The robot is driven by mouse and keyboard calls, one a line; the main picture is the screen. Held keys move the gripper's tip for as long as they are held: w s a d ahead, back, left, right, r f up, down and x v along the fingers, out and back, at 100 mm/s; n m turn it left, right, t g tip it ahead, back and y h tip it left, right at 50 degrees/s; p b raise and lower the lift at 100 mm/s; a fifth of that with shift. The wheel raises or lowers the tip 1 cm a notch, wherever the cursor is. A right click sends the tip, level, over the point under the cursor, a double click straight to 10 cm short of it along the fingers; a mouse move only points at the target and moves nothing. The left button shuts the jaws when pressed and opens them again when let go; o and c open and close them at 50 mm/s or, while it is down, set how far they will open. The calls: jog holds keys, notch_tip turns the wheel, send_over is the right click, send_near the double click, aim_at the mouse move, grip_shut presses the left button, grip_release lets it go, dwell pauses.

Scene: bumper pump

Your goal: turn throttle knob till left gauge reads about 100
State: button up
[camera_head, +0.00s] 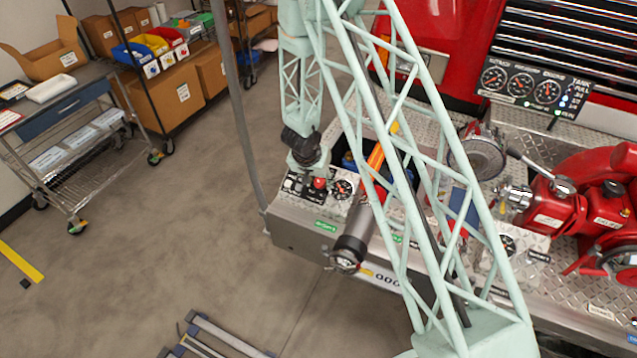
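My gripper (306,175) points down over a small metal control panel (345,207) on the bumper. A red knob (320,183) shows just below and right of the gripper; I cannot tell whether the fingers touch it or which knob is the throttle. The fingers are small and dark, so their opening is unclear. The upper panel at the right holds three round black gauges in a row. The left gauge (494,78) has a reddish needle, but its reading is too small to make out.
My arm's lattice links cross the middle of the view and hide part of the bumper. A small gauge (343,188) sits right of the red knob. A red pump (570,205) stands at the right. A wire cart (75,150) is at the left, with open floor between.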

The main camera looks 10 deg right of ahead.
jog(key=shift+c, duration=0.5)
jog(key=c, duration=0.7)
jog(key=shift+c, duration=0.2)
jog(key=shift+f+m+b, duration=0.1)
jog(key=shift+m+b, duration=0.2)
jog(key=shift+b, duration=0.35)
jog(key=shift+m+b, duration=0.7)
jog(key=shift+b, duration=0.25)
jog(key=o, duration=0.8)
jog(key=shift+o, duration=0.2)
jog(key=shift+r, duration=0.25)
